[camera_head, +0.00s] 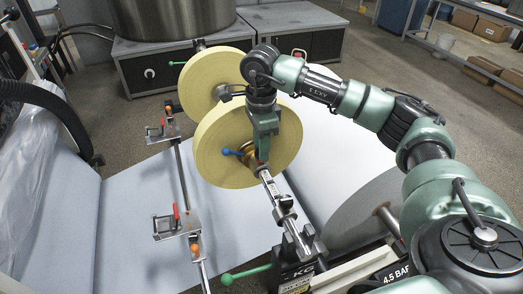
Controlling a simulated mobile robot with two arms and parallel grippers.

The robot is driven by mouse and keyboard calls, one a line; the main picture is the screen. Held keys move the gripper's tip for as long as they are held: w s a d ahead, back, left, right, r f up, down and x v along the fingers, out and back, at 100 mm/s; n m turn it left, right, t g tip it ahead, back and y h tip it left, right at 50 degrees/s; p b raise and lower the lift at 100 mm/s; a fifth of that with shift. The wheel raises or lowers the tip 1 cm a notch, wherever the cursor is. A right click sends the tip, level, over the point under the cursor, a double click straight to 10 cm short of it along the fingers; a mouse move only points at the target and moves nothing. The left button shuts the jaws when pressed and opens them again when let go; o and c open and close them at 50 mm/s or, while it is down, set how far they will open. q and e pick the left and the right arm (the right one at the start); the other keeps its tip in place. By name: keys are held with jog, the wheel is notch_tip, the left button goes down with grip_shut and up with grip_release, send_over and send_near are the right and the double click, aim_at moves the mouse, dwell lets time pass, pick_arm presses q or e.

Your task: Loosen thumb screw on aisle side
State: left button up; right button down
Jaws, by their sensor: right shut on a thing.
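My right gripper (262,157) comes down from above in front of the nearer yellow roll (212,150), at the roll's hub on the steel shaft (277,192). It is shut on the thumb screw at the hub; the fingers and wrist hide most of the screw and the exact contact. My left gripper is not in view.
A second yellow roll (211,82) stands behind. To the left, a thin rail (182,168) carries clamps with red handles. A green-knobbed lever (228,279) sits at the front. Pale paper sheets (128,225) lie below.

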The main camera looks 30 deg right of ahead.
jog(key=shift+a+n, duration=0.1)
jog(key=shift+n, duration=0.2)
jog(key=c, duration=1.1)
grip_release()
jog(key=shift+r, duration=0.1)
notch_tip(320, 180, up, 6)
jog(key=shift+a+r+b, duration=0.1)
jog(key=shift+b, duration=0.8)
jog(key=shift+r, duration=0.75)
jog(key=shift+f, duration=0.15)
